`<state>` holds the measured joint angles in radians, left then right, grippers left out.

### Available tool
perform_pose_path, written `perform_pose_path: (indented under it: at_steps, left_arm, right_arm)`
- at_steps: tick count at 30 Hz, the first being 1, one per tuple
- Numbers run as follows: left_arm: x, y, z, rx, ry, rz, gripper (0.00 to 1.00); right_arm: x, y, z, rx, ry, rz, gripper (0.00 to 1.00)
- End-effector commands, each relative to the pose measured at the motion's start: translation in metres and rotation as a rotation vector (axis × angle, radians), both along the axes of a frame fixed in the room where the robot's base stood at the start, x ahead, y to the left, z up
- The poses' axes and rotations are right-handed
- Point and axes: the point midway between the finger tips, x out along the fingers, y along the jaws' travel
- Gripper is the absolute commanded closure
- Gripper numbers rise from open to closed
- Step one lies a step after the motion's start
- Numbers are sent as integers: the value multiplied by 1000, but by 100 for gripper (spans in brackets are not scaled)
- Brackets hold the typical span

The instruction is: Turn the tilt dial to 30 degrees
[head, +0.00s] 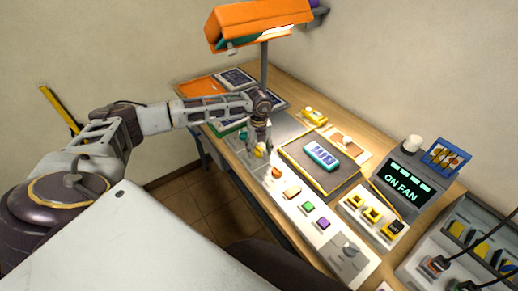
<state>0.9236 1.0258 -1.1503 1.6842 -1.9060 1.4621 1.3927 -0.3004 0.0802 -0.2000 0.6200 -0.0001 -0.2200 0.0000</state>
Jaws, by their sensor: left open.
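My left gripper (258,146) reaches in from the left and points down over the desk's left part, open. A small yellow knob (259,152) shows right at its fingertips; I cannot tell whether they touch it. A grey knob (350,249) stands at the near end of a white control strip (322,236). No label or degree scale is readable, so I cannot tell which knob is the tilt dial. My right gripper is not in view.
The strip also carries orange, green and purple buttons (308,208). A dark mat (300,163) holds a blue-white device (321,155). A console (406,180) reads "ON FAN". An orange lamp (258,22) hangs above on a post. Yellow switches (372,214) stand front right.

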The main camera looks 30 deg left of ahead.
Motion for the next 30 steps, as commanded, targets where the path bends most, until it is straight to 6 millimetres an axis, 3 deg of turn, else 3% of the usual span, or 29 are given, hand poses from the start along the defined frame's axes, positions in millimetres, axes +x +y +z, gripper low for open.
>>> perform_pose_path:
  at_steps: [5, 16, 30]
  left_arm:
    - [0, 0, 0, 0, 0, 0, 43]
    - [0, 0, 0, 0, 0, 0, 89]
    - [0, 0, 0, -1, -2, -72, 89]
  right_arm:
    - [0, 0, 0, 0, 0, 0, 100]
    - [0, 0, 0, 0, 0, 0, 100]
    - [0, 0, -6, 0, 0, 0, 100]
